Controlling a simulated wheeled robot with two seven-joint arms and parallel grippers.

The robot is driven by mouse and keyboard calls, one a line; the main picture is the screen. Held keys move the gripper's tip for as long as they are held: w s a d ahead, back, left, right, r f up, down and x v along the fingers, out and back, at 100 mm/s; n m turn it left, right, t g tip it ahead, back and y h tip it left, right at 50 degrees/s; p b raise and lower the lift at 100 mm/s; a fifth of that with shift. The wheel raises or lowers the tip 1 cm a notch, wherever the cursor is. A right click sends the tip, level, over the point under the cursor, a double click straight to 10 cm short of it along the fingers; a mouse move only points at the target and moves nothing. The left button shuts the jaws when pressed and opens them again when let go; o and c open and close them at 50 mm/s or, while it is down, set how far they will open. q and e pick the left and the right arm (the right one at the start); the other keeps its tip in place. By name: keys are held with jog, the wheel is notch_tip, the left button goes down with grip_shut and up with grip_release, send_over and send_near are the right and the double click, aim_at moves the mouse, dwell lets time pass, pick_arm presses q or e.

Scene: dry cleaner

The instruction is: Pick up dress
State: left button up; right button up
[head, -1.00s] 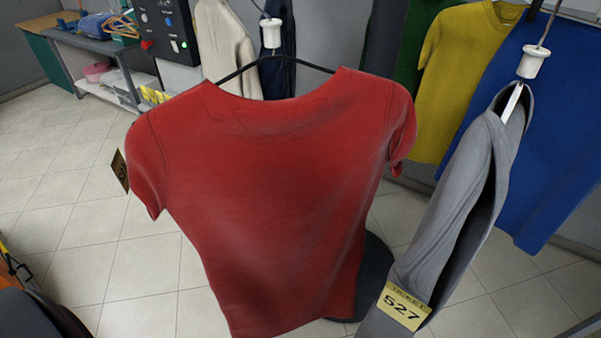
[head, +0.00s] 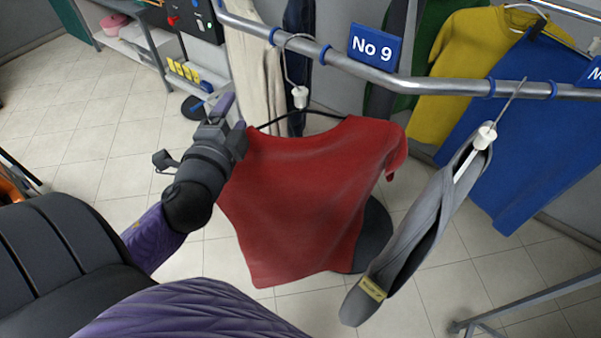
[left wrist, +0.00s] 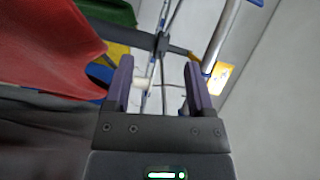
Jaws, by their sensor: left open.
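The red short-sleeved garment (head: 305,200), the likely dress, hangs on a black hanger with a white knob (head: 300,97) from the rail. My left gripper (head: 231,115) is at its upper left shoulder in the head view, covering the left sleeve; contact cannot be told. In the left wrist view the red cloth (left wrist: 50,45) is at the upper left, outside the jaws. The left gripper (left wrist: 160,80) is open there, with no cloth between its fingers. My right gripper is not in view.
A metal rail (head: 420,86) with blue rings and a "No 9" sign (head: 373,48) crosses above. A grey garment (head: 425,220) with a yellow ticket hangs close on the right. Yellow (head: 470,60) and blue (head: 545,130) garments hang behind.

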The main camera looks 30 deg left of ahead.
aim_at(296, 104)
pick_arm(q)
jog(key=w+d+r+m+t+h, duration=0.1)
jog(key=d+r+m+h, duration=0.15)
jog(key=m+h, duration=0.55)
jog(key=w+d+r+m+h, duration=0.1)
jog(key=w+r+m+h, duration=0.2)
jog(key=m, duration=0.9)
jog(key=w+d+f+m+g, duration=0.1)
jog(key=w+f+m+g, duration=0.1)
jog(key=m, duration=0.1)
jog(key=w+d+f+m+g+p, duration=0.1)
jog(key=w+f+m, duration=0.1)
jog(key=f+m, duration=0.1)
jog(key=w+d+f+m+g+p, duration=0.1)
jog(key=w+f+m+g, duration=0.1)
jog(key=m, duration=0.1)
jog(key=shift+w+f+g+h, duration=0.15)
jog(key=shift+g+h, duration=0.15)
jog(key=shift+h, duration=0.1)
jog(key=shift+c, duration=0.7)
grip_shut()
